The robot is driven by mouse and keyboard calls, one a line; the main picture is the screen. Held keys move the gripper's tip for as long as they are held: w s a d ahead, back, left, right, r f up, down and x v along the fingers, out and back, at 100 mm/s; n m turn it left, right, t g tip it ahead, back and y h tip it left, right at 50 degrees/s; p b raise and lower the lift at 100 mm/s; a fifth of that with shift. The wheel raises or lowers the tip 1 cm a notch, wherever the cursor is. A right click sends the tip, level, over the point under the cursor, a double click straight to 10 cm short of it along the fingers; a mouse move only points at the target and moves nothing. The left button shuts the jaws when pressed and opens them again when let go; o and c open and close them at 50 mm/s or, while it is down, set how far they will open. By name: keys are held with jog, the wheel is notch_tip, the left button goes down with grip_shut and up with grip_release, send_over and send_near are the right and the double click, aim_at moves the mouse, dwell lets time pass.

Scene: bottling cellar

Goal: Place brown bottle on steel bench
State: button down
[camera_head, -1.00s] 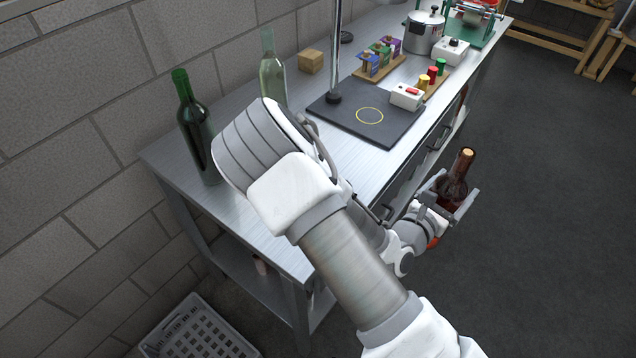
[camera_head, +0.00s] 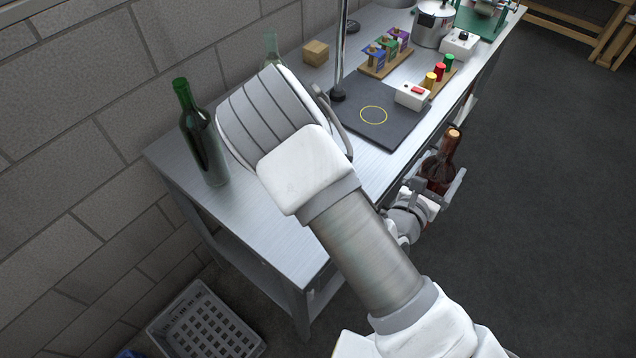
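The brown bottle (camera_head: 438,171) has a cork-coloured top and stands roughly upright, tilted slightly to the right in the picture. My gripper (camera_head: 440,180) is around its body, with a finger on each side, and holds it beside the bench's right edge, over the dark floor. The finger contact is small and partly hidden by the bottle and wrist. The steel bench (camera_head: 262,222) runs from the lower middle to the upper right. My arm crosses in front of the bench and hides part of its top.
A green bottle (camera_head: 204,140) stands at the bench's left end. A paler bottle (camera_head: 272,46) is mostly hidden behind my arm. A dark stand base (camera_head: 388,128), a white switch box (camera_head: 411,95) and a wooden block (camera_head: 316,53) occupy the bench. A grey crate (camera_head: 205,325) sits on the floor.

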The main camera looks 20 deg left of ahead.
jog(key=s+a+r+n+y+p, duration=0.1)
jog(key=s+a+r+n+y, duration=0.2)
jog(key=a, duration=0.8)
jog(key=s+a+r+n+y+p, duration=0.2)
jog(key=s+a+r+n+y, duration=0.1)
jog(key=s+a+r+y, duration=0.4)
jog(key=s+a+r, duration=0.1)
jog(key=a+r, duration=0.2)
jog(key=a, duration=0.1)
jog(key=shift+n+y+p, duration=0.3)
jog(key=shift+n+y, duration=0.1)
jog(key=shift+w+b, duration=0.1)
jog(key=shift+b, duration=0.55)
jog(key=w+a+f, duration=0.2)
jog(key=a+f, duration=0.7)
jog(key=shift+p, duration=0.35)
jog(key=shift+w+a+f, duration=0.1)
jog(key=shift+f, duration=0.1)
